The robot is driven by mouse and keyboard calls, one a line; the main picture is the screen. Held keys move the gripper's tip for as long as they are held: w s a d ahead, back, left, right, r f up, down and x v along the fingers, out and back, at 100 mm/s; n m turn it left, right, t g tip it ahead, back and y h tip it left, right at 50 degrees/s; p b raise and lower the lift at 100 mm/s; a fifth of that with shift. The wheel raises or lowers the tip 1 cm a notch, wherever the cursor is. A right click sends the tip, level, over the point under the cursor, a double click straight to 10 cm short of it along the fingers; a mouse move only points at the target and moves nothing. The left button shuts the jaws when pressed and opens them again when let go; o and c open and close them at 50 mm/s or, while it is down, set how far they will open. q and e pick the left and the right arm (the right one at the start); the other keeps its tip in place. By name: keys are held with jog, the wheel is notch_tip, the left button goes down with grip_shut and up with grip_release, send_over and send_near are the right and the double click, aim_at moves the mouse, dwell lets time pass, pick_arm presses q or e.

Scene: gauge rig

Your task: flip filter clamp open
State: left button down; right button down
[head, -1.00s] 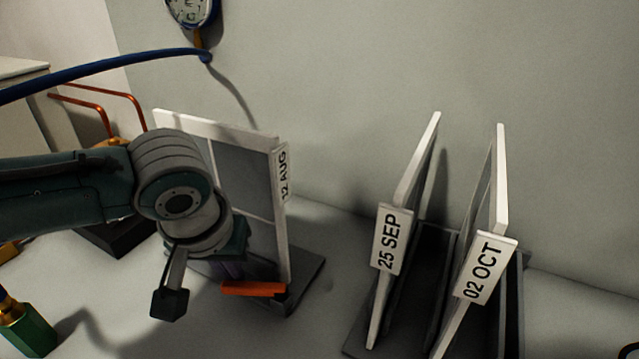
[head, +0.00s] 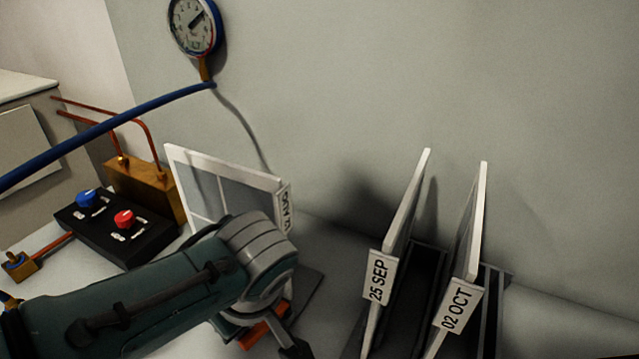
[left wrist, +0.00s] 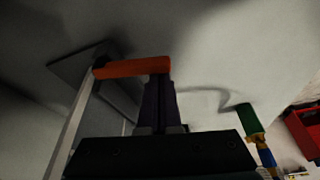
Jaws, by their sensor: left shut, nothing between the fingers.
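The orange filter clamp bar (head: 265,328) sits low at the front of the white-framed filter (head: 225,166) marked 12 AUG, partly covered by my left arm. In the left wrist view the orange bar (left wrist: 132,68) runs across above my gripper, beside the frame's pale edge. My left gripper (left wrist: 158,88) is shut and empty. Its dark fingers reach the bar's right end; I cannot tell whether they touch it. In the head view my own arm hides most of the fingers. My right gripper is in neither view.
Two filters marked 25 SEP (head: 377,280) and 02 OCT (head: 458,308) stand in a dark rack at right. A black box with blue and red knobs (head: 124,219) stands at left. A gauge (head: 194,27) and a blue hose (head: 110,124) are above.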

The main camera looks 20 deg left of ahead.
pick_arm(q)
jog(key=shift+a, duration=0.1)
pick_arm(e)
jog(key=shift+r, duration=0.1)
pick_arm(q)
jog(key=shift+s+r+p, duration=0.15)
jog(key=shift+s+p, duration=0.2)
jog(key=shift+p, duration=0.1)
jog(key=shift+s+p, duration=0.3)
jog(key=shift+s, duration=0.1)
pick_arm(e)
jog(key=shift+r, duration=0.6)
pick_arm(q)
jog(key=shift+a, duration=0.1)
